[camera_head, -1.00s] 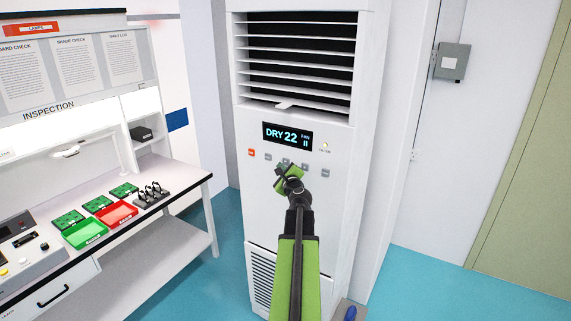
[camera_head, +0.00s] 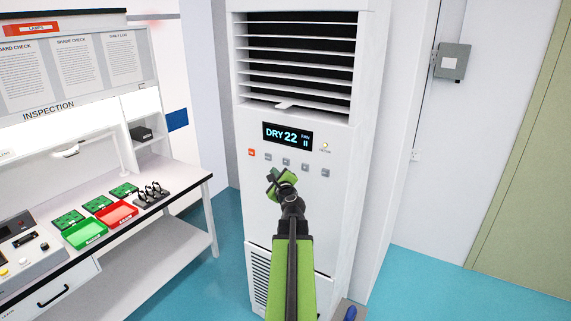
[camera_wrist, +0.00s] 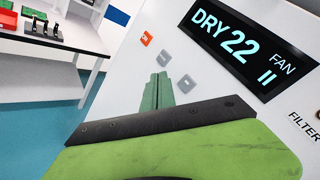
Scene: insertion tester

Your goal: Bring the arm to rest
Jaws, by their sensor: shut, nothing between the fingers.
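My gripper (camera_head: 273,177) is green and black and is shut with nothing between its fingers. In the head view it is in front of the white air conditioner (camera_head: 262,215), just below its row of buttons. In the wrist view the closed green fingertips (camera_wrist: 157,90) point at the panel near the grey buttons (camera_wrist: 186,83). I cannot tell the exact gap to the panel. The display (camera_head: 288,137) reads DRY 22 with FAN beside it. An orange-red button (camera_head: 251,153) sits at the left of the row.
The inspection bench (camera_head: 180,165) at left holds a green tray (camera_head: 85,233), a red tray (camera_head: 116,213) and several boards. A grey wall box (camera_head: 452,62) is at right. Blue floor (camera_head: 425,275) right of the unit is clear.

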